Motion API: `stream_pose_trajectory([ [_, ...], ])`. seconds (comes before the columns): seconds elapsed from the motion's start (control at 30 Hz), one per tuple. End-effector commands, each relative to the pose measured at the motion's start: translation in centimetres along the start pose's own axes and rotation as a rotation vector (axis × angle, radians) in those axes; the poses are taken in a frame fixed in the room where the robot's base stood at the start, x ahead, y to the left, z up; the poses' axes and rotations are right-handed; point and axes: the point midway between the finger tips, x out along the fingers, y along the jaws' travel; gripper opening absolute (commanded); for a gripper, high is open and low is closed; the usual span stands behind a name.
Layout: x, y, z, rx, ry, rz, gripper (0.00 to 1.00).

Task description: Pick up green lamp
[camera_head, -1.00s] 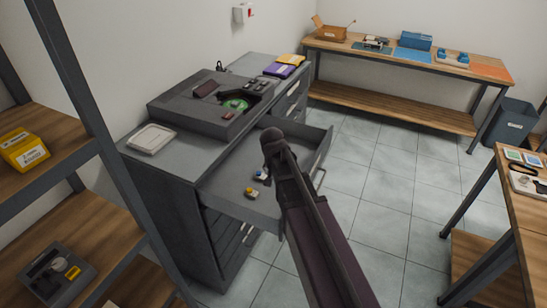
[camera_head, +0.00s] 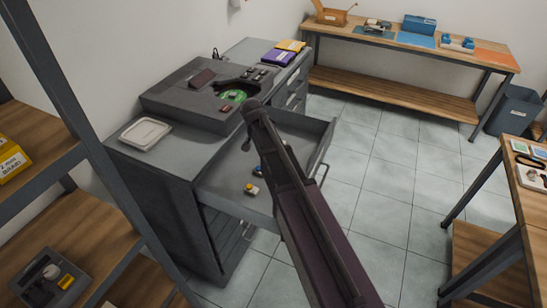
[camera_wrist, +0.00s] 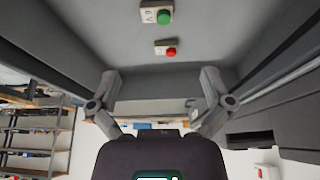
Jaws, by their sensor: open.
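The green lamp (camera_wrist: 165,17) has a round green cap on a pale labelled block. It lies on a grey surface at the top middle of the wrist view. A red lamp (camera_wrist: 171,52) on a similar block lies just below it, nearer my gripper (camera_wrist: 159,78). My gripper is open with nothing between its fingers, apart from both lamps. In the head view my arm reaches over the open grey drawer (camera_head: 220,185) and hides part of it. I cannot make out the green lamp in that view.
A yellow-and-white piece (camera_head: 251,189) and a blue-and-white piece (camera_head: 257,171) lie in the drawer. A console with a green disc (camera_head: 235,96) and a white tray (camera_head: 145,132) are on the cabinet top. Shelving (camera_head: 80,225) stands left and a workbench (camera_head: 525,185) right.

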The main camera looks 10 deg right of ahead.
Motion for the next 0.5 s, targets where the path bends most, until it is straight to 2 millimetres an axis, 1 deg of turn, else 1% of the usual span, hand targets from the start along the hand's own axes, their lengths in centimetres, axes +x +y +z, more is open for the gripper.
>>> stream_pose_trajectory([
  [0.5,3.9,0.1,0.1,0.002,0.000,0.000,1.00],
])
